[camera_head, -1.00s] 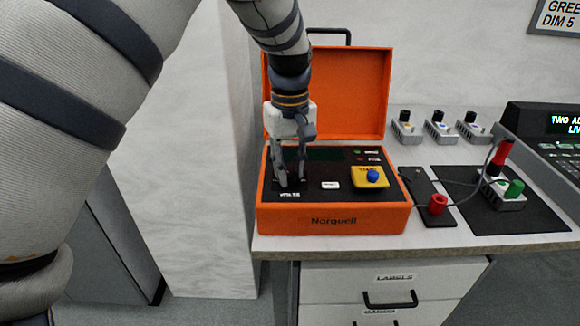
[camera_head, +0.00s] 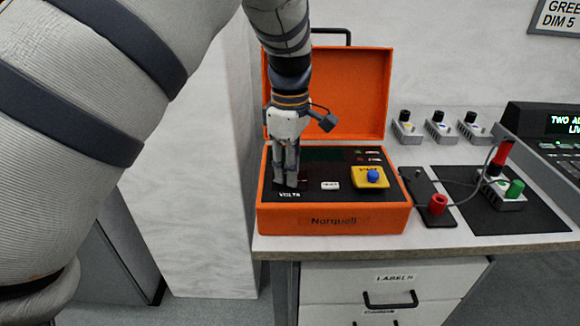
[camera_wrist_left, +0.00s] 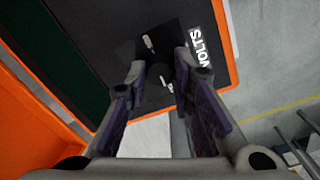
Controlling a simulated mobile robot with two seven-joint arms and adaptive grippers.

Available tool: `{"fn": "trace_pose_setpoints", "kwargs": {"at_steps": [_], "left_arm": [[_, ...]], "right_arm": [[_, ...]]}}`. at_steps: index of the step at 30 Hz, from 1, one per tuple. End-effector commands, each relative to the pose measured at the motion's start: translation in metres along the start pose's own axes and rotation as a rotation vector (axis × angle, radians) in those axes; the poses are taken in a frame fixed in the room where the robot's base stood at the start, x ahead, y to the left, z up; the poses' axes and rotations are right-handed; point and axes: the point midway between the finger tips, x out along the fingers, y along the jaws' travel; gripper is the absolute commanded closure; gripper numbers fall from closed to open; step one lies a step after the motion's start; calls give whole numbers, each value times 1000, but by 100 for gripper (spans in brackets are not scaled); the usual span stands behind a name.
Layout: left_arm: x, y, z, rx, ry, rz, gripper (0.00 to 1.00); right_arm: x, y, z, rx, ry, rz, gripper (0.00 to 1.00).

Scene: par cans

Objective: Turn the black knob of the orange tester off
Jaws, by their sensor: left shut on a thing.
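The orange tester (camera_head: 333,219) stands open on the bench in the head view, its lid up and its black panel facing up. My left gripper (camera_head: 287,184) points down at the left part of the panel, just behind the VOLTS label (camera_head: 289,195). In the left wrist view the fingers of my left gripper (camera_wrist_left: 158,75) are on either side of the black knob (camera_wrist_left: 158,94), shut on it. The knob is dark against the panel, with a white mark near it. The fingers hide it in the head view. My right gripper is not in view.
Beyond are a red knob (camera_head: 438,204), a cable and a black mat (camera_head: 470,219). The raised lid (camera_head: 350,85) stands behind my gripper.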

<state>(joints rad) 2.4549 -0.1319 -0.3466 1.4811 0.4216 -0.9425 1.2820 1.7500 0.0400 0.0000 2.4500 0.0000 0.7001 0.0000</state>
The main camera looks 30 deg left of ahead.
Motion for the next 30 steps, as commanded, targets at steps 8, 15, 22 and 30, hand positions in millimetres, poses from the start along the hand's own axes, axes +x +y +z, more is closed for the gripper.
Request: {"fn": "trace_pose_setpoints", "kwargs": {"at_steps": [8, 15, 22, 30], "left_arm": [[2, -1, 0, -48, 0, -6, 100], [2, -1, 0, -52, 0, -7, 100], [2, -1, 0, -51, 0, -7, 62], [1, -1, 0, -50, -1, -3, 57]], "right_arm": [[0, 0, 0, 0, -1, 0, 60], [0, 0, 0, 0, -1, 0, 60], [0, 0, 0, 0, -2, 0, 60], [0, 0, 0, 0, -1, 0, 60]]}}
